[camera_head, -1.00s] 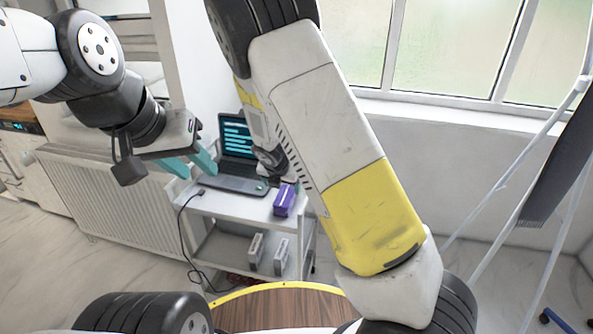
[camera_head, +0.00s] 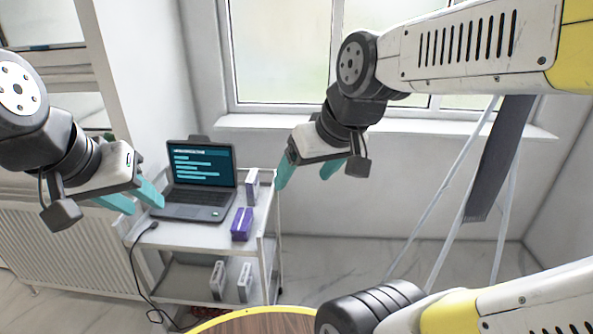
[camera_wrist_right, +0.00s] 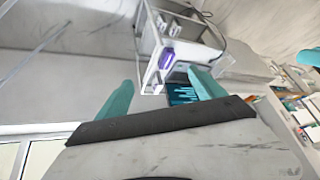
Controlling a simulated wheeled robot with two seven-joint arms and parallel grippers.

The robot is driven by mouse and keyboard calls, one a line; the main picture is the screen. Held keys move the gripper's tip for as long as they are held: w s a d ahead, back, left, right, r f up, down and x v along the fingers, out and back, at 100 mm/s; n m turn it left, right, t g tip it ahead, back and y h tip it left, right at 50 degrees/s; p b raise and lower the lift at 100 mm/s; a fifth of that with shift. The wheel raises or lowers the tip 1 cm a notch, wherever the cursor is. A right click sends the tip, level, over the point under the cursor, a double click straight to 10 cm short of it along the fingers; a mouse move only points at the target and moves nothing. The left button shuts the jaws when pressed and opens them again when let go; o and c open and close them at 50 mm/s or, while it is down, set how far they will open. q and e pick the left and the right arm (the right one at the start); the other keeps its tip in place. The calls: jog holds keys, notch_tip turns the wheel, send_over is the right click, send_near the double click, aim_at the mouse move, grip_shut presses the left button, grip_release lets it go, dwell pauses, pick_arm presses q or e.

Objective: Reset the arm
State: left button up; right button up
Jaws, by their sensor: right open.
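My right gripper (camera_head: 312,174) hangs in the air in front of the window, right of the cart, with its teal fingers apart and nothing between them. The right wrist view shows the same open fingers (camera_wrist_right: 160,94), with the cart and laptop beyond them. My left gripper (camera_head: 134,202) is at the left, in front of the laptop's left side. Its two teal fingers show apart, with nothing seen between them.
A white cart (camera_head: 186,233) holds an open laptop (camera_head: 205,178), a purple box (camera_head: 242,224) and a white box (camera_head: 252,187). More boxes stand on its lower shelf. A radiator (camera_head: 70,250) is at left. A white-legged stand (camera_head: 432,245) is at right.

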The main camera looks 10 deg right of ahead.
jog(key=shift+s+r+m, duration=0.15)
jog(key=shift+s+m, duration=0.3)
jog(key=shift+s, duration=0.2)
jog(key=shift+s+r+m, duration=0.15)
jog(key=shift+s+m, duration=0.3)
jog(key=shift+s, duration=0.15)
